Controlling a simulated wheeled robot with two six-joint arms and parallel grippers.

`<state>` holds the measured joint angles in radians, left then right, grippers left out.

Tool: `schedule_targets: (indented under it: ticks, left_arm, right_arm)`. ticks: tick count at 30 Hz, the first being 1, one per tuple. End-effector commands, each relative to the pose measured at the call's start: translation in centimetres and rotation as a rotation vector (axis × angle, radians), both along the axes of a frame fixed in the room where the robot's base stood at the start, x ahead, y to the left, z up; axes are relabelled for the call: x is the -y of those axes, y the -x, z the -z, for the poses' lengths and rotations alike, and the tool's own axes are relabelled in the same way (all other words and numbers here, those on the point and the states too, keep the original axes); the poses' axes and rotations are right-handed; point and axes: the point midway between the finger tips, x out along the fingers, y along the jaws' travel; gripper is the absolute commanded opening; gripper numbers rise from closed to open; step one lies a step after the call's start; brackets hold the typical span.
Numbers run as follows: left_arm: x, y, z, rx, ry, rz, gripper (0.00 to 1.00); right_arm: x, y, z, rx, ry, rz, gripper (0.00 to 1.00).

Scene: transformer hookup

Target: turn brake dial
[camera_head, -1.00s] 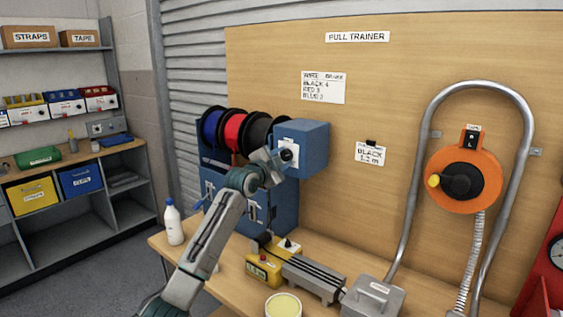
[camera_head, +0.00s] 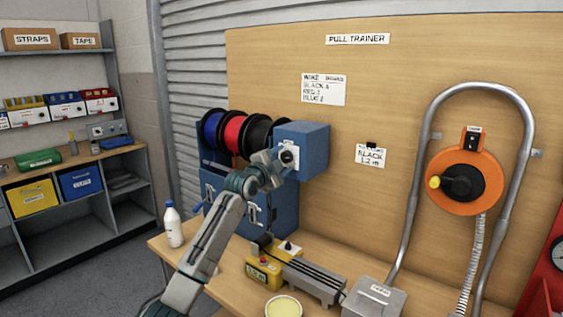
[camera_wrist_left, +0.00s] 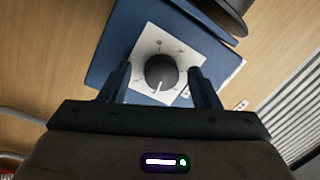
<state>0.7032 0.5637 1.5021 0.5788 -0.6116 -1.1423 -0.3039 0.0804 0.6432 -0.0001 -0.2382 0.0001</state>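The brake dial (camera_head: 287,156) is a dark round knob with a white pointer line on a white marked plate (camera_wrist_left: 181,54). It sits on the face of a blue box (camera_head: 315,140) beside the wire reels. In the left wrist view the dial (camera_wrist_left: 161,72) lies between the two fingers of my left gripper (camera_wrist_left: 160,86), with a visible gap on each side. The fingers are apart, and I see no contact with the knob. In the head view my left gripper (camera_head: 273,160) is right at the dial plate and partly covers it. My right gripper is not in view.
Blue, red and black reels (camera_head: 234,133) stand left of the box. Below, the bench holds a yellow device (camera_head: 265,262), a grey lidded box (camera_head: 373,298) and a white bottle (camera_head: 173,225). An orange reel (camera_head: 465,180) and a metal pipe are on the board at right.

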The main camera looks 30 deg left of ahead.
Motion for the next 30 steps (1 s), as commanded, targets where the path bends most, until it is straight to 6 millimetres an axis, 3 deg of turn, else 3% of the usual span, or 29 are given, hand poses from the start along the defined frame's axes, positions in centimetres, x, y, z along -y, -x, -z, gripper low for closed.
schedule_targets:
  ticks: [10, 21, 30]
  left_arm:
    - [-0.1, 1.0, 0.1, 0.002, -0.003, -0.001, 0.57]
    - [0.1, 7.8, 0.6, 0.001, -0.008, -0.001, 0.57]
    - [0.2, 10.6, 0.5, 0.0, -0.002, -0.001, 0.57]
  right_arm:
    - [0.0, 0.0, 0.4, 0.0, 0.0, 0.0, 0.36]
    - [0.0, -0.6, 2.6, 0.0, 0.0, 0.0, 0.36]
    - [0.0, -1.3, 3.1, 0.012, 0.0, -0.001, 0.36]
